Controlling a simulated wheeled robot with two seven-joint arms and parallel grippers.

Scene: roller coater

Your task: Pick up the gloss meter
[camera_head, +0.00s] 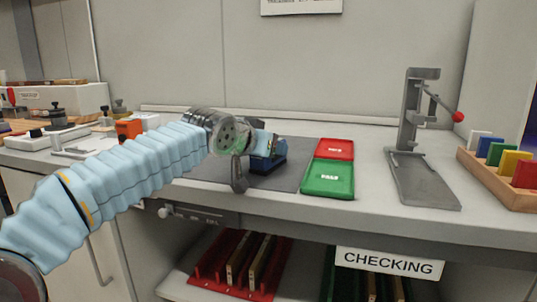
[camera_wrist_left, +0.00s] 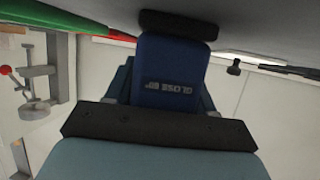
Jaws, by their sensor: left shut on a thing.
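The gloss meter (camera_head: 268,161) is a small blue device over the dark grey mat, left of the red and green trays. My left gripper (camera_head: 262,146) comes in from the left and is shut on it; the wrist and gripper hide part of its upper side. In the left wrist view the gloss meter (camera_wrist_left: 172,78) fills the middle, with pale lettering on its blue face. I cannot tell whether its base touches the mat. My right gripper is not in view.
A red tray (camera_head: 334,149) and a green tray (camera_head: 328,180) lie just right of the mat (camera_head: 292,180). A grey stand with a red-knobbed lever (camera_head: 409,120) and a wooden rack of coloured panels (camera_head: 489,180) stand further right. Clear bench lies between trays and stand.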

